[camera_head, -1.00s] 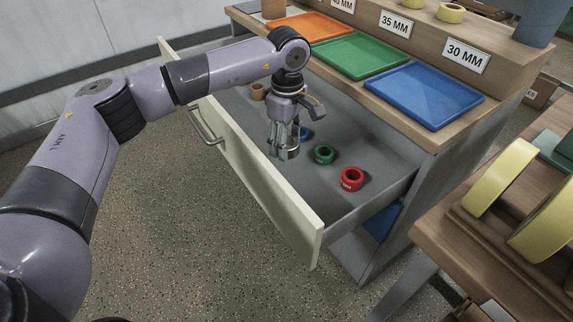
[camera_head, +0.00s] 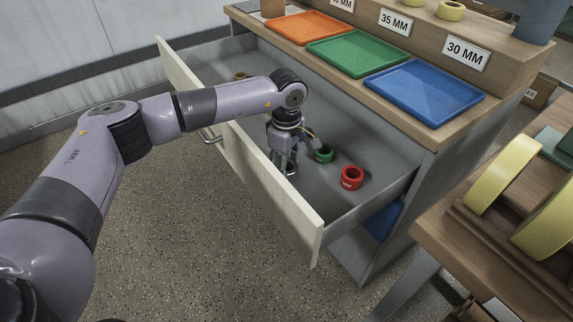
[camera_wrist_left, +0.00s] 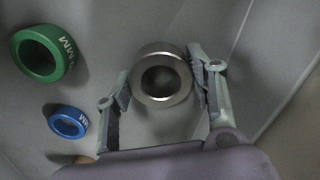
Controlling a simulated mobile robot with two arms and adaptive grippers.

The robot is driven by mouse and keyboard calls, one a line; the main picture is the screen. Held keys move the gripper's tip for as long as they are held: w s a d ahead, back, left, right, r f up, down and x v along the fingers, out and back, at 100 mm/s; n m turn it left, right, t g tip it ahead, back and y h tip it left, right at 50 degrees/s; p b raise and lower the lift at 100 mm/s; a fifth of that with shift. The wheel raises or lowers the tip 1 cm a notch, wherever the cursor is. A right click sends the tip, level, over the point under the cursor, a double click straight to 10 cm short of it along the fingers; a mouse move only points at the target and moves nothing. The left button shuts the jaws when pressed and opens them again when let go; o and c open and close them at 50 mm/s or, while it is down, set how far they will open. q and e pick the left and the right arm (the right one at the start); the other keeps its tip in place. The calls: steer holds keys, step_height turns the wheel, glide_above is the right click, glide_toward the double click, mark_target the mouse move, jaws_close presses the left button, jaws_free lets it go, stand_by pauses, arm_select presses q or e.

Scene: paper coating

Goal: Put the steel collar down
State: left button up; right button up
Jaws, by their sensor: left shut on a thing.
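My left gripper (camera_head: 287,163) reaches down into the open drawer. Its fingers close on the steel collar (camera_head: 291,171), a short grey metal ring low over the drawer floor. In the left wrist view the collar (camera_wrist_left: 143,91) sits upright between the two fingers (camera_wrist_left: 165,84), its hole facing the camera. I cannot tell whether its underside touches the floor. The fingers partly hide it in the head view. My right gripper is not in view.
A green collar (camera_head: 324,159) and a red collar (camera_head: 351,185) lie in the drawer (camera_head: 262,200). A blue collar (camera_wrist_left: 53,124) shows in the left wrist view. A brown one (camera_head: 240,76) lies farther back. Orange, green and blue trays (camera_head: 425,95) sit above.

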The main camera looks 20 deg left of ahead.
arm_select(q)
steer(key=shift+f, duration=0.1)
steer(key=o, duration=1)
steer(key=shift+o, duration=1.2)
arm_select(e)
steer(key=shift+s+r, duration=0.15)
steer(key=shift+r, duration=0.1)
arm_select(q)
step_height(320, 180, up, 12)
steer(key=p, duration=0.1)
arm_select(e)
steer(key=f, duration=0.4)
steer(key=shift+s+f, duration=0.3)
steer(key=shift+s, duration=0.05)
